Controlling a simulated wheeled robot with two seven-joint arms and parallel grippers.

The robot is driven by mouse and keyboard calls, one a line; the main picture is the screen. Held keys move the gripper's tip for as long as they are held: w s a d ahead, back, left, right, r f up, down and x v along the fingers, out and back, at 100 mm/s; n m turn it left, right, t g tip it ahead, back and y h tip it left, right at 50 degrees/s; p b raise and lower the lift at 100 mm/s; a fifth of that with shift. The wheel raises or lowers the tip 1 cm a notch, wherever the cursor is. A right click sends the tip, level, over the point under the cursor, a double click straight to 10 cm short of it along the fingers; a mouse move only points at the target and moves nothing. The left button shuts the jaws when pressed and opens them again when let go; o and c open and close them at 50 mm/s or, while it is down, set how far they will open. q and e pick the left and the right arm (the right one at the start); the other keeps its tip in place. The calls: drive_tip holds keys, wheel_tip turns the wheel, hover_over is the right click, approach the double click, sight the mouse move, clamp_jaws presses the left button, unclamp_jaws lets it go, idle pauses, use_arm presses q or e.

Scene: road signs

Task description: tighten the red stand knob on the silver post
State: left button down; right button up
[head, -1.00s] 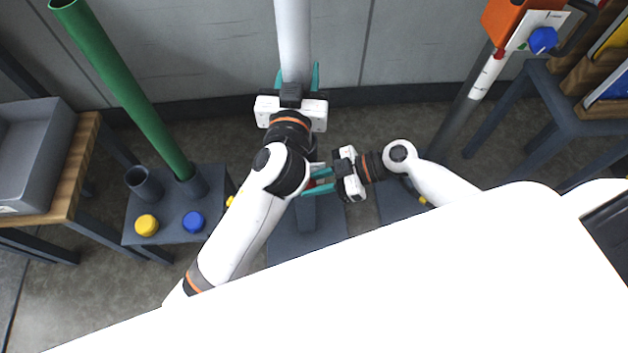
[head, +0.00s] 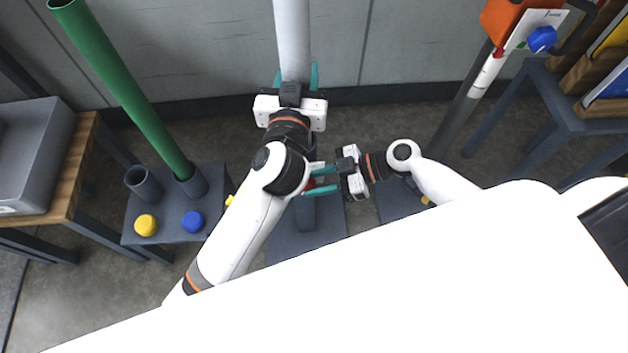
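The silver post (head: 292,40) stands upright at the top centre, its lower part hidden behind my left gripper and arm. My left gripper (head: 296,76) has its teal fingers on either side of the post, close against it. The red stand knob (head: 311,184) shows as a small red patch beside my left arm, mostly hidden. My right gripper (head: 321,180) comes from the right with its teal fingers above and below the knob. Whether these fingers press on the knob is too small to tell. The dark stand base (head: 310,222) lies below.
At left, a green post (head: 130,95) stands in a dark base (head: 165,222) with an empty socket (head: 143,183), a yellow knob (head: 146,225) and a blue knob (head: 193,222). A grey bin (head: 40,150) is farther left. An orange device (head: 506,20) is at upper right.

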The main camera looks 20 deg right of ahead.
drive_tip(key=v, duration=1.1)
drive_tip(key=shift+d, duration=0.15)
use_arm(q)
drive_tip(key=c, duration=0.7)
unclamp_jaws()
